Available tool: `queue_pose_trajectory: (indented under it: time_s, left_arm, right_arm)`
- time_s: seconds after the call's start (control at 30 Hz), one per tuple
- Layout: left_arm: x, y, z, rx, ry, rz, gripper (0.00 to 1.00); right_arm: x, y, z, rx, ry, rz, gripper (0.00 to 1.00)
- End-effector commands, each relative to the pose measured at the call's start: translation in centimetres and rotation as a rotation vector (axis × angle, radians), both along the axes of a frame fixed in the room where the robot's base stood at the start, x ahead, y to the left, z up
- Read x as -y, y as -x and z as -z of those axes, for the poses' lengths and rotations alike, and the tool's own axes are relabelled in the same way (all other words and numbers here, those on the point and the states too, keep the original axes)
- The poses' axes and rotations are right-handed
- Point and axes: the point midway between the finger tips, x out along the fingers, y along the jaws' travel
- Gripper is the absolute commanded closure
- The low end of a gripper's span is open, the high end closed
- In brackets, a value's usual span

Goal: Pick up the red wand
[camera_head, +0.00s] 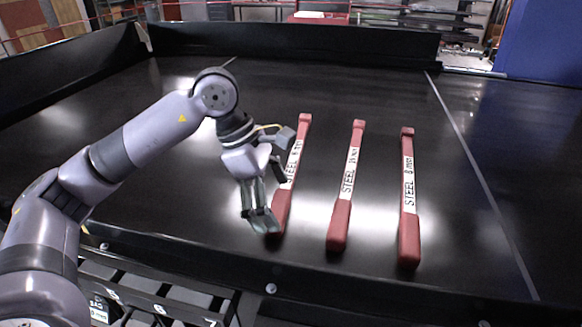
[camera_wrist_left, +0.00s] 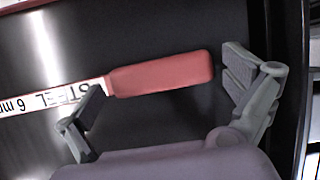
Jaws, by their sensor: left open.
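Three red wands with white "STEEL" labels lie side by side on the black conveyor. The left wand (camera_head: 283,205) is partly hidden by my left gripper. The middle wand (camera_head: 340,222) and the right wand (camera_head: 408,235) lie clear of it. My left gripper (camera_head: 262,205) is open and low at the left wand's thick handle end. In the left wrist view, the red handle (camera_wrist_left: 165,75) and its label reading "STEEL 6 mm" lie just beyond the two spread fingers (camera_wrist_left: 165,100). I cannot tell whether the fingers touch the wand. My right gripper is not in view.
The black conveyor belt (camera_head: 480,190) has raised dark side walls (camera_head: 290,42) at the back and left. A pale line crosses the belt on the right. Below the front edge is a rack with numbered slots (camera_head: 160,297). A blue panel (camera_head: 545,45) stands at the back right.

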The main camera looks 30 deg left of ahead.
Motion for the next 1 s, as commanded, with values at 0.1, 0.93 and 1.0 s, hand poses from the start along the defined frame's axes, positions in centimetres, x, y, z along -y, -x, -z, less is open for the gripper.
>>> queue_pose_trajectory:
  time_s: [0.1, 0.93, 1.0]
  left_arm:
    - [-0.02, 0.00, 0.01, 0.000, 0.000, 0.000, 0.01]
    - [-0.02, -0.05, -0.12, 0.002, 0.000, 0.000, 0.44]
    - [-0.01, -0.06, -0.20, 0.003, 0.000, 0.000, 0.44]
  right_arm:
    - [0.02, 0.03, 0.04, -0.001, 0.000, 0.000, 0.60]
    - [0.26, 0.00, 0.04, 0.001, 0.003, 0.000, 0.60]
    - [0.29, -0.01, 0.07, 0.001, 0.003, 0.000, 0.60]
